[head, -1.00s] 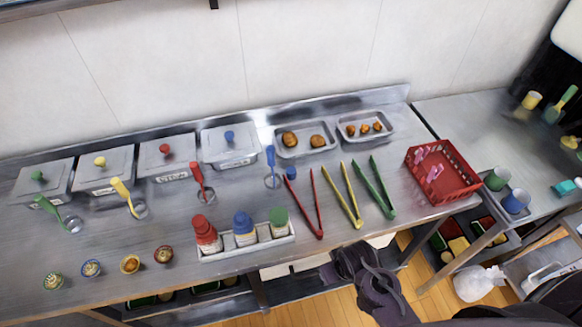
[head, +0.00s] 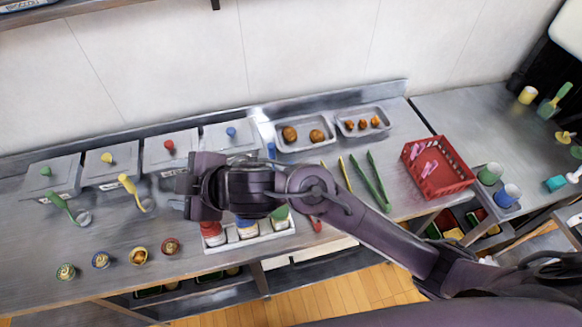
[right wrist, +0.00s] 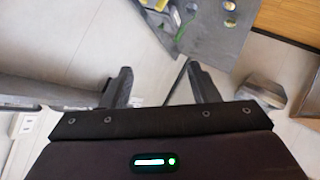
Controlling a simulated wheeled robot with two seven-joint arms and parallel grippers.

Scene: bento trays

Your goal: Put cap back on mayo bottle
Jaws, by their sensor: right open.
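I cannot tell which one holds mayo. A small blue piece, perhaps the cap, lay behind the rack earlier; it is now hidden by the arm. My right gripper (head: 190,192) is above the counter around the red bottle, at the left end of the arm. In the right wrist view its fingers (right wrist: 165,85) are apart with nothing between them. My left gripper is out of view.
Lidded containers (head: 170,150) stand along the back. Green tongs (head: 378,182), yellow tongs and a red basket (head: 436,172) are to the right. Two food trays (head: 300,137) are at the back.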

